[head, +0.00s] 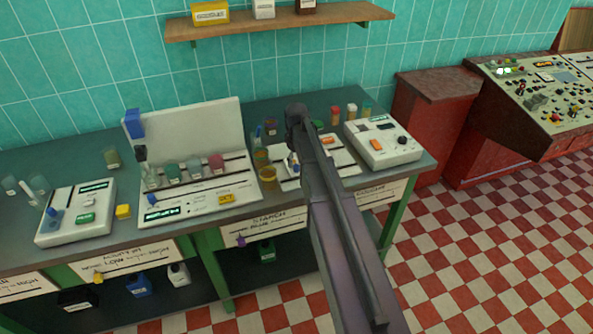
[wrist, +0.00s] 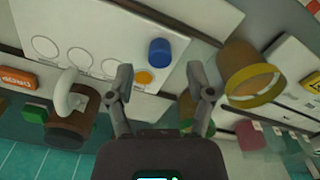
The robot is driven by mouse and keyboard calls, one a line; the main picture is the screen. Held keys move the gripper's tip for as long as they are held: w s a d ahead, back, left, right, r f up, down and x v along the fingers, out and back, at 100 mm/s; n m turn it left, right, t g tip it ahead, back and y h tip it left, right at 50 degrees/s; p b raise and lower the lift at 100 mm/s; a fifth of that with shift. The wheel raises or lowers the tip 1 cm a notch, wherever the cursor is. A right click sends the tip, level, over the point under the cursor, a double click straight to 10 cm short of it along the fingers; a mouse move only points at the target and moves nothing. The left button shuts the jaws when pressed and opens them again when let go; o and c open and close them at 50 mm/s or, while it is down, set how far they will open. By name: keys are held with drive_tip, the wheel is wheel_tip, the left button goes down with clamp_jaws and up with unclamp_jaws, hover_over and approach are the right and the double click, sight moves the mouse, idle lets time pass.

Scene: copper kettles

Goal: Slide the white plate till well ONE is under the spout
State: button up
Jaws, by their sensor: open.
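The white plate (wrist: 125,28) lies at the upper left of the wrist view, with a row of round wells, a blue knob (wrist: 160,50) and an orange-yellow dot beside it. No well numbers are readable, so I cannot tell which well is ONE. A white curved spout (wrist: 66,92) comes from a brown cylinder (wrist: 72,128) and hangs beside the row of wells; its exact alignment is unclear. My gripper (wrist: 160,78) is open and empty, its fingers on either side of the knob in the picture and apart from it. In the head view my arm hides much of this station.
An amber beaker with a yellow rim (wrist: 245,75) is close to the right finger. An orange DROP button (wrist: 17,80) is at the left. In the head view a white instrument (head: 385,142) stands to the right, and a white rack unit (head: 205,205) with coloured jars stands to the left.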

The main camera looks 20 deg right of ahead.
drive_tip(key=shift+f+b, duration=1.05)
drive_tip(key=shift+f, duration=0.3)
clamp_jaws()
